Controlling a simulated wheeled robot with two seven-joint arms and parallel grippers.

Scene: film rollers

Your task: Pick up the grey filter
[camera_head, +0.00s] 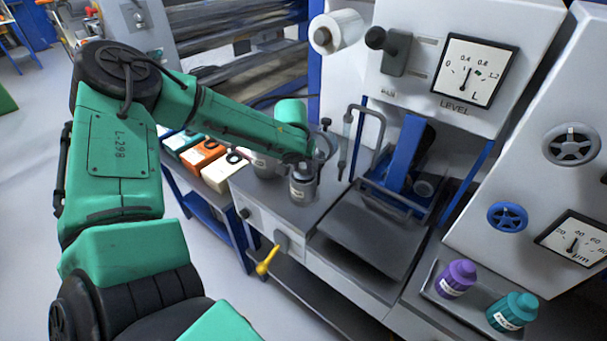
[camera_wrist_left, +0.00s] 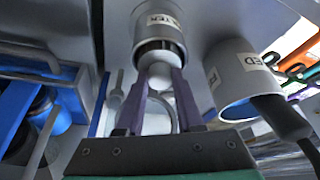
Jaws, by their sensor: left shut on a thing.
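The grey filter (camera_head: 303,188) is a small cylinder with a pale label, upright on the grey machine top in the head view. In the left wrist view the filter (camera_wrist_left: 160,25) shows its label and a round pale knob facing my gripper. My left gripper (camera_wrist_left: 158,80) has its two fingers closed around that knob. In the head view my left gripper (camera_head: 306,162) is over the filter, mostly hidden by my wrist. I cannot tell whether the filter touches the surface. My right gripper is not in view.
A bent metal pipe (camera_head: 368,125) rises to the right. Orange and white boxes (camera_head: 208,165) are at left. Purple (camera_head: 456,278) and teal (camera_head: 512,311) bottles stand in a tray at lower right.

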